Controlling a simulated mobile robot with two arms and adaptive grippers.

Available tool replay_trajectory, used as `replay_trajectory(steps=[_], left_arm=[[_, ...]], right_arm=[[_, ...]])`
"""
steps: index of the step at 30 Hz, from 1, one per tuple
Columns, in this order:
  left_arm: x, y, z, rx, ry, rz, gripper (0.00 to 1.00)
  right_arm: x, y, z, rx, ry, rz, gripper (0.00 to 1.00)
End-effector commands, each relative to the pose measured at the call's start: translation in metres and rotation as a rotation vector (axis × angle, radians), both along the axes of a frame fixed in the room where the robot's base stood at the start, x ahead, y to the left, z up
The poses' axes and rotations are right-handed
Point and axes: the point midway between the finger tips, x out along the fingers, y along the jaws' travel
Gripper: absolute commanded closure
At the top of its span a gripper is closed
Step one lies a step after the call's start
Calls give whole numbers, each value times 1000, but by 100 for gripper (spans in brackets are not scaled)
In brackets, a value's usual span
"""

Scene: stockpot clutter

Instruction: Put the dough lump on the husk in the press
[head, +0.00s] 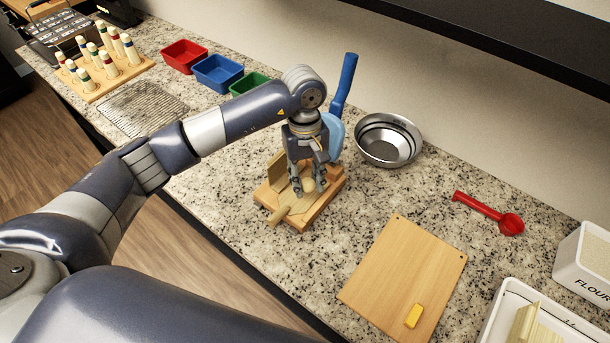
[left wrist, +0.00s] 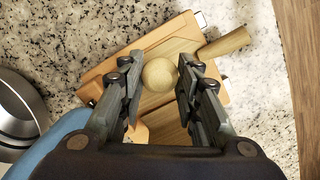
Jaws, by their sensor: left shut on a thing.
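The wooden press (head: 320,214) stands on the counter with its lid raised at the back left and a handle toward the front. A pale husk (head: 297,208) seems to lie on its base, mostly hidden by my gripper. My left gripper (head: 308,187) is over the press, fingers pointing down, shut on the round pale dough lump (head: 308,184). In the left wrist view the dough lump (left wrist: 160,74) sits between the fingertips (left wrist: 158,85), with the press (left wrist: 150,45) beneath. I cannot tell whether the lump touches the husk. My right gripper is not in view.
A blue utensil (head: 345,85) and a metal bowl (head: 389,139) are behind the press. A cutting board (head: 405,270) with a yellow block (head: 413,316), a red scoop (head: 490,213), a flour bin (head: 584,270) and a white tray (head: 498,310) are at right. Colored bins (head: 217,73) stand back left.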

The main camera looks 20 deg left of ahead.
Motion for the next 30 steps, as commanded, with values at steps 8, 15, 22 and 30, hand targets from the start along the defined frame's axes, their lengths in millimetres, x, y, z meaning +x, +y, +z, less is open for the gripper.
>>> replay_trajectory(steps=[8,15,22,30], left_arm=[[17,9,0,0,1,2,91],[17,9,-32,-2,4,-1,91],[19,10,-37,-1,-1,-2,91],[18,10,-40,0,0,-2,60]], right_arm=[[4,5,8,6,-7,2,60],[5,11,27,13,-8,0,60],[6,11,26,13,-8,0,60],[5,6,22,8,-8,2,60]])
